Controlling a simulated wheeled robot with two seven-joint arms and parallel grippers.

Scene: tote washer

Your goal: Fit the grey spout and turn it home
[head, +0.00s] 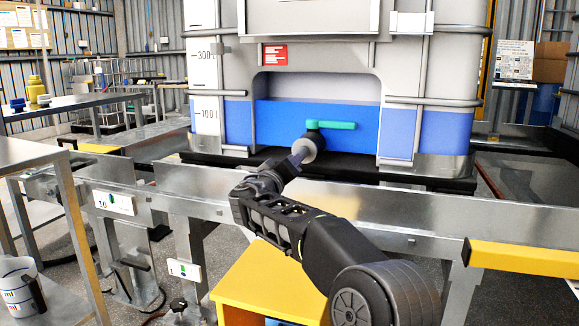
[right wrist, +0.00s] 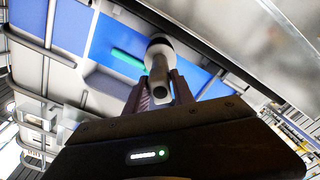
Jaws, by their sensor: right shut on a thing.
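The grey spout (head: 304,150) is at the mouth of the tote's dark valve (head: 313,134), below its teal handle (head: 338,125). My right gripper (head: 291,164) reaches up to it from the front and is shut on the spout. In the right wrist view the spout (right wrist: 158,78) stands between the two fingers, its open tube end toward the camera and its wide collar toward the valve. The collar appears to meet the valve's dark ring; I cannot tell whether it is seated or turned. The teal handle (right wrist: 127,57) points sideways. My left gripper is not in view.
The caged tote (head: 300,60), with blue liquid low inside, stands behind a metal conveyor rail (head: 400,208). A yellow-topped box (head: 262,285) sits below my right arm. A bench (head: 75,103) with a yellow bottle (head: 36,88) is at left, a jug (head: 20,285) at lower left.

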